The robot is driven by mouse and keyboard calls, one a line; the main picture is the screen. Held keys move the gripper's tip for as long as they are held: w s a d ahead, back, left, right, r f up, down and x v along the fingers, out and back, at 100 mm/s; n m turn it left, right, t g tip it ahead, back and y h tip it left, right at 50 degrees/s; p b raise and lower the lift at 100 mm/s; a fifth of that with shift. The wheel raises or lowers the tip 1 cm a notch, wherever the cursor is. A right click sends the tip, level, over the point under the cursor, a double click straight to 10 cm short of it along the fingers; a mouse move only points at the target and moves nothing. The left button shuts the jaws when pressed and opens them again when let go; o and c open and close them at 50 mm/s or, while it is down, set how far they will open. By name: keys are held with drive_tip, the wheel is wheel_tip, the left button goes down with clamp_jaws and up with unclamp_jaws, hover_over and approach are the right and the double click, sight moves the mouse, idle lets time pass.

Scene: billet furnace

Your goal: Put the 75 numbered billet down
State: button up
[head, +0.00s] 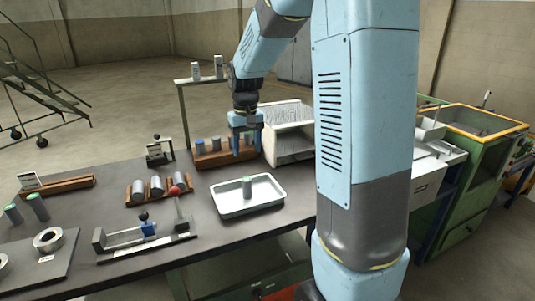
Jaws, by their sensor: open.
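My gripper (247,151) hangs pointing down over the back of the table, its two fingers apart. I cannot read any number on the billets, so I cannot tell which is the 75.
A white furnace box (287,145) stands right of my gripper. A cradle (157,200) with lying billets and a gauge fixture (148,240) are left of the tray. Two green-topped billets stand far left, one here (38,207).

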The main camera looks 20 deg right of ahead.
drive_tip(key=s+r+t, duration=0.2)
drive_tip(key=s+r, duration=0.3)
drive_tip(key=s, duration=0.8)
drive_tip(key=s+a+r+t, duration=0.1)
drive_tip(key=s+r+t, duration=0.2)
drive_tip(key=s, duration=1)
wheel_tip(320, 180, up, 3)
drive_tip(key=shift+s+a+f, duration=0.15)
drive_tip(key=shift+s, duration=0.1)
drive_tip(key=shift+c, duration=0.4)
